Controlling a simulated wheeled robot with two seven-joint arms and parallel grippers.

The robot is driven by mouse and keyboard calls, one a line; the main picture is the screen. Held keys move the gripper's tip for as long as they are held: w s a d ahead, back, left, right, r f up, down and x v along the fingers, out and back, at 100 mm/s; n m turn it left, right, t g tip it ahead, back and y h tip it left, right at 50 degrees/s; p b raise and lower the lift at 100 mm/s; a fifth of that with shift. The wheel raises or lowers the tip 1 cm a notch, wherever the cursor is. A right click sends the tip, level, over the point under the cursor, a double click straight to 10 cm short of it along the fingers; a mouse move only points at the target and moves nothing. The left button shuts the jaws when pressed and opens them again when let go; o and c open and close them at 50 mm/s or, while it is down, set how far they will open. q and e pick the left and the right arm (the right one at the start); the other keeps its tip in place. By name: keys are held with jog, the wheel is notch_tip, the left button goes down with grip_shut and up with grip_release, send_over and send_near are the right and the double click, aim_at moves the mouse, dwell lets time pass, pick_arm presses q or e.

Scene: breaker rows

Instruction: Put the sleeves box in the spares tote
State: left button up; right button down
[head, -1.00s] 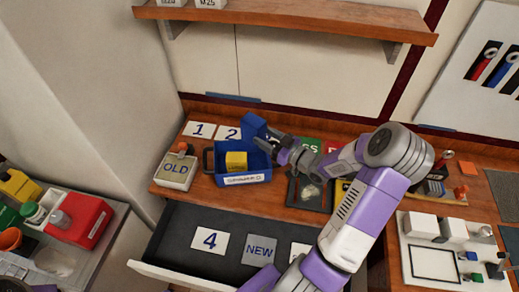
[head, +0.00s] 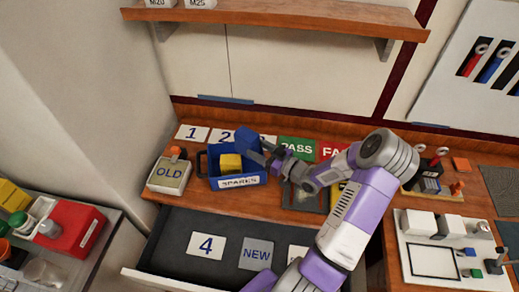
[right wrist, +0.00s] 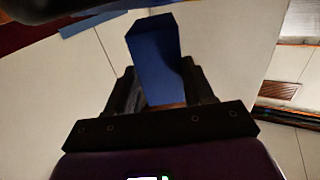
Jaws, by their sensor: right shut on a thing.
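A plain blue box (head: 247,139), its label not readable, is held by my right gripper (head: 266,153). It is over the back right part of the blue spares tote (head: 240,182); I cannot tell whether it touches the tote. The tote stands on the bench with a white SPARES label on its front, and a yellow box (head: 230,162) is inside it. In the right wrist view the blue box (right wrist: 155,60) sticks out between the two dark fingers (right wrist: 160,95), which are shut on it. My left gripper is not in view.
An OLD-labelled box (head: 169,177) stands left of the tote. An open drawer (head: 180,238) with cards 4 and NEW lies below the tote. A dark tray (head: 303,197) is to its right. A wooden shelf (head: 290,14) runs above.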

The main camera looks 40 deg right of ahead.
jog(key=shift+f, duration=0.15)
jog(key=shift+c, duration=2.1)
grip_release()
jog(key=shift+r, duration=0.35)
jog(key=p+v, duration=0.1)
jog(key=v, duration=1.1)
jog(key=shift+r, duration=0.3)
jog(key=shift+a, duration=0.1)
